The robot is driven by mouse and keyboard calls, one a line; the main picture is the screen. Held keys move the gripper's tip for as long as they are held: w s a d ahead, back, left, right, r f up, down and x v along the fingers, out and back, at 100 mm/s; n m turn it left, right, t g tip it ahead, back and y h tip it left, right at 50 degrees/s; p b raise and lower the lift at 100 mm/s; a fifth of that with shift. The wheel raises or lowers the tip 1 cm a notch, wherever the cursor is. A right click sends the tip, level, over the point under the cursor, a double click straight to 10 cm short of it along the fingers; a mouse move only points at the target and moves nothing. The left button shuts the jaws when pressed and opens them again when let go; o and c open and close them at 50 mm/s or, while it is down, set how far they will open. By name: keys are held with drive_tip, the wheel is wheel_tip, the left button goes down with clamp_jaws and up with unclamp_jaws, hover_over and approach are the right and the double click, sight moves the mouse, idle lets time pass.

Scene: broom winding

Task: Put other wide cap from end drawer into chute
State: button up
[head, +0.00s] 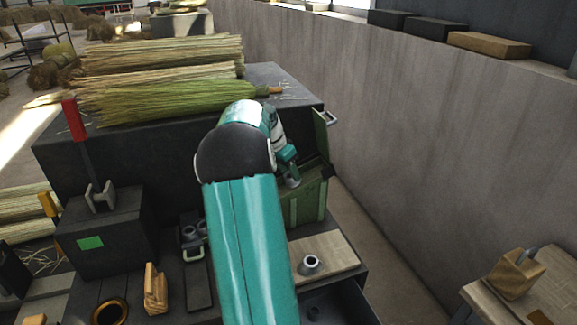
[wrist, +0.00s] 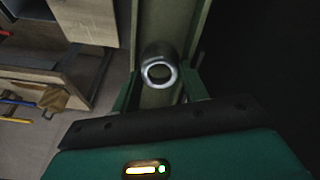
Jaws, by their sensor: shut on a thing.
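My gripper (head: 291,178) is at the green box (head: 303,205) on the bench, whose tall flap (head: 321,135) stands up at the right. I cannot tell for sure that this box is the chute. In the wrist view a grey metal cap (wrist: 148,55) with a bright round rim sits between my gripper's two fingers, which are shut on it. A pale green channel shows behind the cap there. The end drawer (head: 345,303) is open at the bottom of the head view, with a small dark round thing (head: 314,313) inside. My arm hides part of the bench.
Another grey cap (head: 310,264) stands on a wooden board (head: 336,250) beside the green box. Broom bundles (head: 160,80) lie on the dark bench top. A concrete wall (head: 420,130) runs along the right. A small table (head: 545,285) holds a wooden block.

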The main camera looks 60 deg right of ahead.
drive_tip(key=shift+f, duration=0.15)
drive_tip(key=o, duration=1)
drive_tip(key=shift+r, duration=4.05)
